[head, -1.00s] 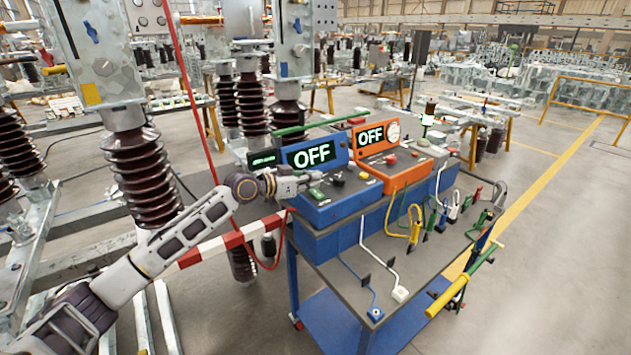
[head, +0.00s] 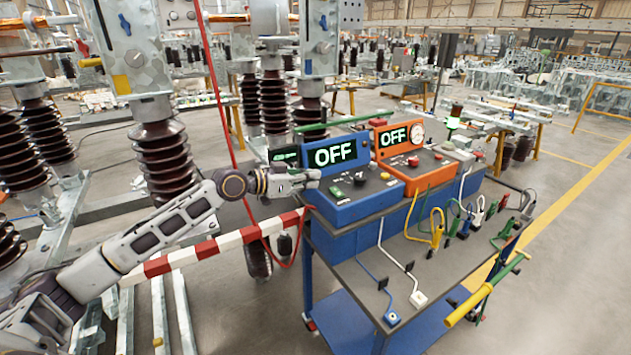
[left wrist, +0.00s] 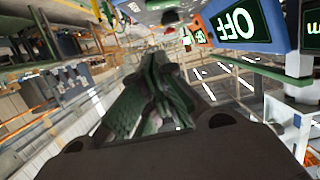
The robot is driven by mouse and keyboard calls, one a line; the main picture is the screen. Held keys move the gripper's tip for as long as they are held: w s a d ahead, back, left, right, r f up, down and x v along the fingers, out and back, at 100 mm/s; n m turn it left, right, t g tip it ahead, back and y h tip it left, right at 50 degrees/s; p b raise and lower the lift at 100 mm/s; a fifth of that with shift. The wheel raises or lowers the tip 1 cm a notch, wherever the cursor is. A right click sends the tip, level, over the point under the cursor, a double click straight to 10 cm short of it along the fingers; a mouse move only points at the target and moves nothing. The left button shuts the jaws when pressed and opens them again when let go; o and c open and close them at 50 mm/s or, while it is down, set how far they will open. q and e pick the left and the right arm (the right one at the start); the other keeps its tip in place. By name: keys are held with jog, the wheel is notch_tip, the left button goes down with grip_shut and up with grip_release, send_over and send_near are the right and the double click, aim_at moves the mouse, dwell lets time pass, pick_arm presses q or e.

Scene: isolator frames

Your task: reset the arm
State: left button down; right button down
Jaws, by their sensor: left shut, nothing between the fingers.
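My left arm comes in from the left in the head view. Its gripper (head: 308,180) is at the left edge of the blue test unit (head: 345,185), beside its front panel, and its fingers are closed with nothing seen between them. The blue unit's display reads OFF. In the left wrist view the closed fingers (left wrist: 158,85) point away from the camera, and the blue unit's OFF display (left wrist: 240,22) shows upside down at the upper right. My right gripper is in neither view.
An orange unit (head: 425,172), also reading OFF, stands right of the blue one on a blue cart (head: 440,268) with cables and clamps. A red-and-white barrier bar (head: 225,242) and a red cable pass near my left arm. Brown insulators (head: 165,165) stand at left. Floor is open at right.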

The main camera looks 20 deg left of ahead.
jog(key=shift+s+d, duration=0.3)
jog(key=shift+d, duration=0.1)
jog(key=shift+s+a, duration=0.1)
